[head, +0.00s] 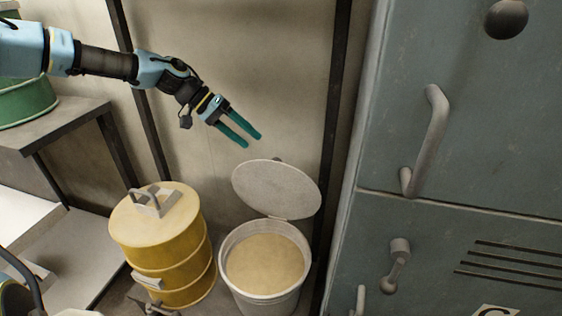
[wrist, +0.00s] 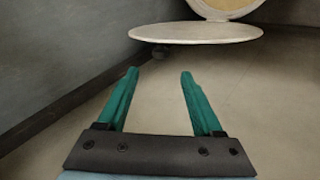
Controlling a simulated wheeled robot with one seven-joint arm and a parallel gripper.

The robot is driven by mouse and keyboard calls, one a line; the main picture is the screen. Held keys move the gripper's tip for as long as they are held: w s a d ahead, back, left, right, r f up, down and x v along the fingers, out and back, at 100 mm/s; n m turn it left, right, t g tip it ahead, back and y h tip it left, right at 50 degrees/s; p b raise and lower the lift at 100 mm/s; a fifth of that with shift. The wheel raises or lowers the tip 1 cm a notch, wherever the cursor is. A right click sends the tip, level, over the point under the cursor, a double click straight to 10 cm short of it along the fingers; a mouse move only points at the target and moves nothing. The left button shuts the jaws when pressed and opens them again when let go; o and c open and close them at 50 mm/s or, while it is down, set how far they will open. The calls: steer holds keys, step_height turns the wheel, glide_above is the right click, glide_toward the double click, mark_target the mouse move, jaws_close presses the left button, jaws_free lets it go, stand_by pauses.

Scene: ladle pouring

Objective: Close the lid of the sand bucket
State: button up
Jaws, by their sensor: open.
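The sand bucket (head: 265,292) is a pale round pail, filled with tan sand, standing on the floor by the back wall. Its round grey-white lid (head: 277,188) is hinged at the back rim and stands raised, leaning back toward the wall, with the sand uncovered. My gripper (head: 252,141) is open and empty, above the lid's upper edge and apart from it. In the wrist view the two teal fingers (wrist: 159,72) are spread with nothing between them. The lid (wrist: 195,34) lies beyond them there, with part of the sand bucket (wrist: 222,14) cut off at the top.
A yellow drum (head: 185,240) with a handled top stands just left of the bucket. A blue-grey cabinet (head: 450,150) with handles is close on the right. A dark vertical post (head: 337,90) runs along the wall. A dark shelf (head: 60,128) holding a green container is on the left.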

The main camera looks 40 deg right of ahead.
steer(key=x, duration=0.9)
steer(key=shift+s+d+f+p, duration=0.1)
steer(key=shift+s+f+p, duration=0.05)
steer(key=shift+p, duration=0.2)
jaws_close()
stand_by(0.9)
